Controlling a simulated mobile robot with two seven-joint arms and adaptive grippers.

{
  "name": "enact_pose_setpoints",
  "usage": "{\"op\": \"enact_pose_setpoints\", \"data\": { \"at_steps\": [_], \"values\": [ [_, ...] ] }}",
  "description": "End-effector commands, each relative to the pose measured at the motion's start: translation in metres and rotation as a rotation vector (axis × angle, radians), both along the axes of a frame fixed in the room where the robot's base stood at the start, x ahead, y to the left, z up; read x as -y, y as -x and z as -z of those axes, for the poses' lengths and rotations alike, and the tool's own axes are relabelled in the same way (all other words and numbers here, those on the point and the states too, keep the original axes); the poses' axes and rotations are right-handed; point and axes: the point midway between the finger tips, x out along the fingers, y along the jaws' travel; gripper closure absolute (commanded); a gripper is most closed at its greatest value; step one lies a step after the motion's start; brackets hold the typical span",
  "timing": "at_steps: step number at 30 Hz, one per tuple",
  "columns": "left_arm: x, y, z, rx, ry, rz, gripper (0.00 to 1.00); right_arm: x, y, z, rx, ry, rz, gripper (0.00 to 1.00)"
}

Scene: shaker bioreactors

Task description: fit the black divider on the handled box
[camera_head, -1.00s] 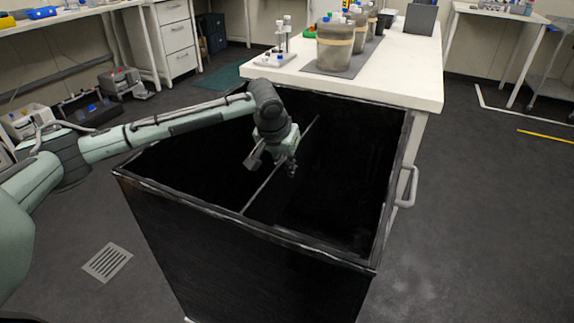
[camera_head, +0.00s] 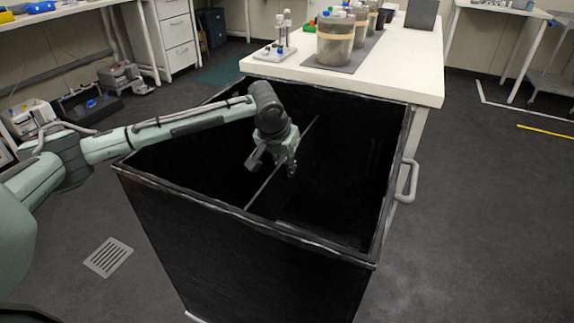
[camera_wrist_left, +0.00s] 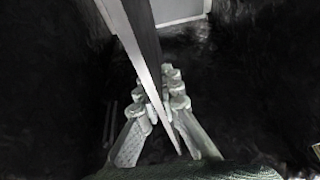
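The handled box (camera_head: 240,245) is a large, deep, black open-topped box in front of the white table, with a grey handle (camera_head: 406,183) on its right side. The black divider (camera_head: 262,190) shows as a thin grey edge running lengthwise inside the box; its lower part is lost in the dark. My left gripper (camera_head: 288,166) is inside the box opening at the divider. In the left wrist view, its fingers (camera_wrist_left: 168,88) close in on both sides of the divider (camera_wrist_left: 148,60), pinching it. My right gripper is not in view.
The white table (camera_head: 400,75) stands directly behind the box, with jar-like vessels (camera_head: 335,42) on a dark mat and a tube stand (camera_head: 278,50). Open floor lies to the right and left of the box. A floor grate (camera_head: 108,257) is at left.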

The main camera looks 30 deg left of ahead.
Motion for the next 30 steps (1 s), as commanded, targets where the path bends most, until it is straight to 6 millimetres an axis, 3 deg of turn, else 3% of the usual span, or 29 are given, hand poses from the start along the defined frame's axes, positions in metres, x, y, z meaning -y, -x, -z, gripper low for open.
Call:
{"op": "enact_pose_setpoints", "data": {
  "at_steps": [26, 30],
  "values": [
    [0.001, 0.000, 0.013, 0.001, 0.000, 0.001, 1.00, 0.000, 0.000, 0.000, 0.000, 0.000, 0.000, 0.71],
    [0.001, 0.000, 0.013, 0.002, 0.000, 0.001, 0.82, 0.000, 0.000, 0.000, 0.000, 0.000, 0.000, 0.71]
  ]
}}
